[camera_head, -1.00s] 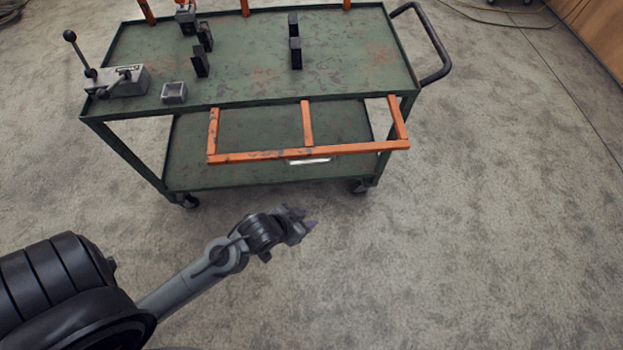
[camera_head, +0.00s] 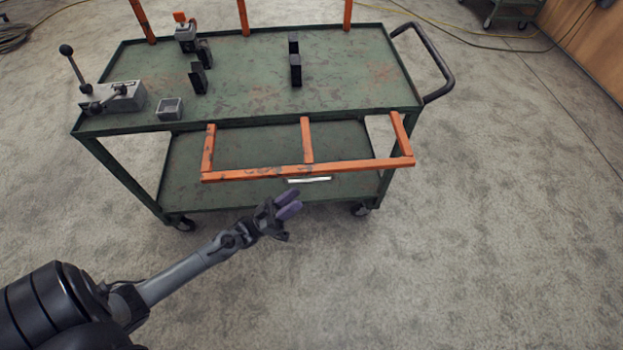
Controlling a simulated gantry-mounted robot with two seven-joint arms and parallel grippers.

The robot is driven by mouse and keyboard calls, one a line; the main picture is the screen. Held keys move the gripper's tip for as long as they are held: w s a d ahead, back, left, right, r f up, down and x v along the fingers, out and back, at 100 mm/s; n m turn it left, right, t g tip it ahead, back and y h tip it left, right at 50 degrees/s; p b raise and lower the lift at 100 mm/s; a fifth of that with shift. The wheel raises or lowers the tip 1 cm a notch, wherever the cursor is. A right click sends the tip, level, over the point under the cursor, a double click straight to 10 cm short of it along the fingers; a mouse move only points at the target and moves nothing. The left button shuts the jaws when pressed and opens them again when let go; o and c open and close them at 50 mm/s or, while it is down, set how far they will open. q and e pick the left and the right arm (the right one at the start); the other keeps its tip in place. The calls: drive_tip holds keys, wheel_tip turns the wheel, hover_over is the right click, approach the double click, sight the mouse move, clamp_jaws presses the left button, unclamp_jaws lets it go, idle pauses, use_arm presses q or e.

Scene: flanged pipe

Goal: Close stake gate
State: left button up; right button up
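The stake gate (camera_head: 308,170) is an orange, chipped bar frame on the near side of the green cart. It is swung down and sticks out from the cart's near edge, below the top deck. A white strip (camera_head: 309,180) shows just under its long bar. My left gripper (camera_head: 291,204) is in front of and below the gate's long bar in the picture, apart from it. Its two purple-grey fingers are spread with a narrow gap, with nothing seen between them. My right gripper is not in view.
The green cart (camera_head: 350,90) carries a grey lever block (camera_head: 117,100), a small grey box (camera_head: 170,108) and several black blocks (camera_head: 296,70). Orange posts (camera_head: 243,17) stand at its far edge. A black push handle (camera_head: 436,60) is at the right. The near floor is clear.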

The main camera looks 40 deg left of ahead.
sight(309, 182)
use_arm(q)
drive_tip(key=w+d+r, duration=0.1)
drive_tip(key=r, duration=0.1)
drive_tip(key=w+d+r+h+b, duration=0.1)
drive_tip(key=w+r, duration=0.1)
drive_tip(key=r, duration=0.1)
drive_tip(key=w+d+r+m+h+b, duration=0.1)
drive_tip(key=r, duration=0.2)
drive_tip(key=shift+w, duration=0.4)
clamp_jaws()
idle(0.3)
